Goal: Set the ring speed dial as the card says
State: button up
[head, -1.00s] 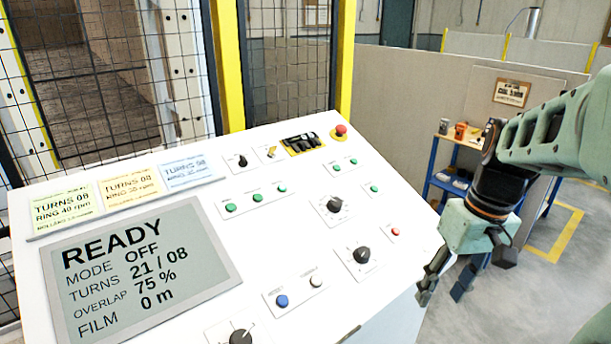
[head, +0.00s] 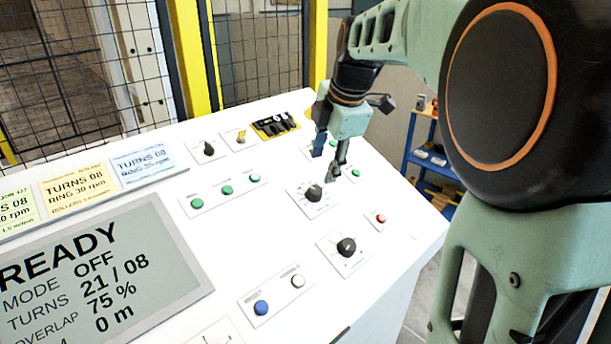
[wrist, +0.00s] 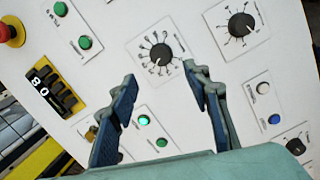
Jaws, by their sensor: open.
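Two black dials with printed scales sit on the white panel: an upper dial (head: 314,193) and a lower dial (head: 347,247). Their labels are too small to read. In the wrist view the upper dial (wrist: 161,53) lies just beyond and between my fingertips, its pointer towards the picture bottom; the lower dial (wrist: 240,24) is right of it. My gripper (head: 327,160) is open and empty above the panel, apart from the dial; its fingers also show in the wrist view (wrist: 161,77). A yellow card (head: 76,189) and a blue card (head: 146,164) read TURNS 08; a greenish card (head: 14,204) is cut off.
The display (head: 100,270) reads READY, MODE OFF, TURNS 21 / 08. Green buttons (head: 226,190), a red button (head: 377,218), a blue button (head: 261,307) and black thumbwheels (head: 276,124) surround the dials. A red mushroom button (wrist: 10,31) stands at the wrist view's left edge. Yellow-posted mesh fencing is behind.

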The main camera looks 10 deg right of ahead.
aim_at(316, 189)
jog(key=p+x, duration=0.1)
jog(key=x, duration=0.9)
jog(key=c, duration=1.2)
jog(key=shift+o, duration=0.2)
